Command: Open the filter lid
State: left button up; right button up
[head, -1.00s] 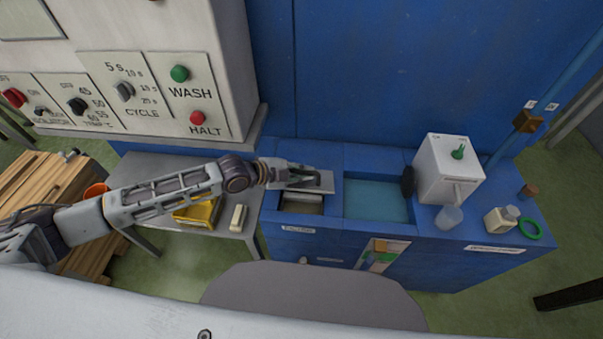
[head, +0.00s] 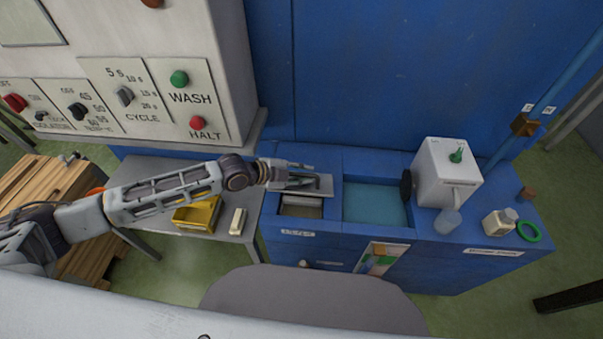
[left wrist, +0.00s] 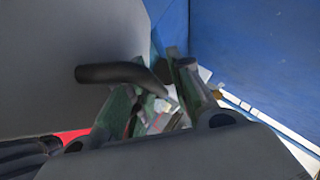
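The filter lid (head: 326,184) is a grey plate at the back of the small left compartment (head: 301,206) in the blue bench. The compartment's front part shows uncovered, and the lid looks raised, though its exact tilt is hard to tell. My left gripper (head: 308,177) is over the lid with its fingers spread. In the left wrist view, the lid (left wrist: 65,45) fills the upper left and its dark bar handle (left wrist: 115,73) reaches toward the open fingers (left wrist: 163,88). I cannot tell whether they touch it. My right gripper is not in view.
A water-filled basin (head: 375,205) lies right of the compartment. A white box (head: 445,175), a clear cup (head: 447,221), a bottle (head: 498,222) and a green ring (head: 529,232) stand further right. The control panel (head: 150,95) and blue wall (head: 400,70) rise behind.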

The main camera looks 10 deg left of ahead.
pick_arm(q)
jog(key=shift+a+r, duration=0.1)
jog(key=shift+v, duration=5.85)
jog(key=shift+s, duration=0.1)
